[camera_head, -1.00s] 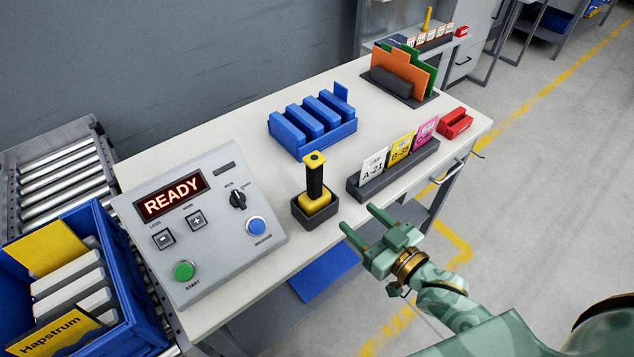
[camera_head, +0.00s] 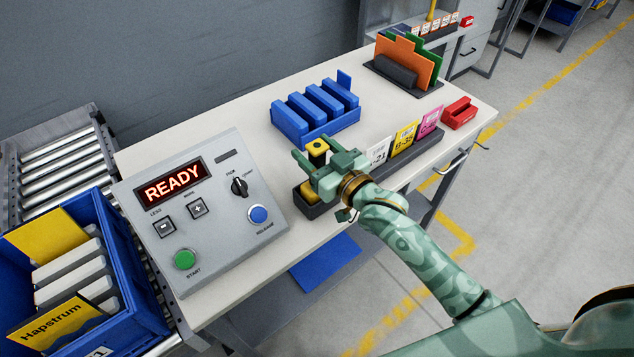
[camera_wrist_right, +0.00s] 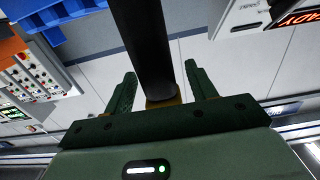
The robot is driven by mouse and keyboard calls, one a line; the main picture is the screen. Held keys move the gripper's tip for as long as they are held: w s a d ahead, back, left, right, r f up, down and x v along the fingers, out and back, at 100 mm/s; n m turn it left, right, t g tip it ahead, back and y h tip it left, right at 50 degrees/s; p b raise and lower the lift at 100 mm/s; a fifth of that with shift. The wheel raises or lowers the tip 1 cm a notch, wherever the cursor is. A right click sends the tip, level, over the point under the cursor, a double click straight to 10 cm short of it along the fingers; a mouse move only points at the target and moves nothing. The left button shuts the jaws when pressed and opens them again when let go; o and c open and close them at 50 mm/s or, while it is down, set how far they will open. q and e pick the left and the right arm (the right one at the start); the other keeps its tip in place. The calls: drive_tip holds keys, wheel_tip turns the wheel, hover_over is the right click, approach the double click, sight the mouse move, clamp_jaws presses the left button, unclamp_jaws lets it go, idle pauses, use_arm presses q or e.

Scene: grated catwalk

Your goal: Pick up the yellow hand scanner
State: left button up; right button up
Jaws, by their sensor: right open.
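The yellow hand scanner (camera_head: 317,147) stands upright in a small dark holder (camera_head: 318,211) near the front edge of the bench. Its yellow top shows, while my gripper hides most of its black handle. My right gripper (camera_head: 315,153) is open at the handle, with one finger on each side. In the right wrist view the black handle (camera_wrist_right: 146,45) runs between the open fingers (camera_wrist_right: 160,72), with a gap visible on both sides. A bit of the scanner's yellow lower part (camera_wrist_right: 163,101) shows behind the gripper body. My left gripper is not in view.
A control box (camera_head: 210,235) reading READY stands left of the scanner. A blue rack (camera_head: 316,128) is behind it. A dark card holder (camera_head: 412,158) with label cards is close on the right, partly behind my arm. A red block (camera_head: 459,113) lies farther right.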

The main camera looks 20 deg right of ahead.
drive_tip(key=shift+x, duration=0.8)
drive_tip(key=shift+s, duration=0.1)
clamp_jaws()
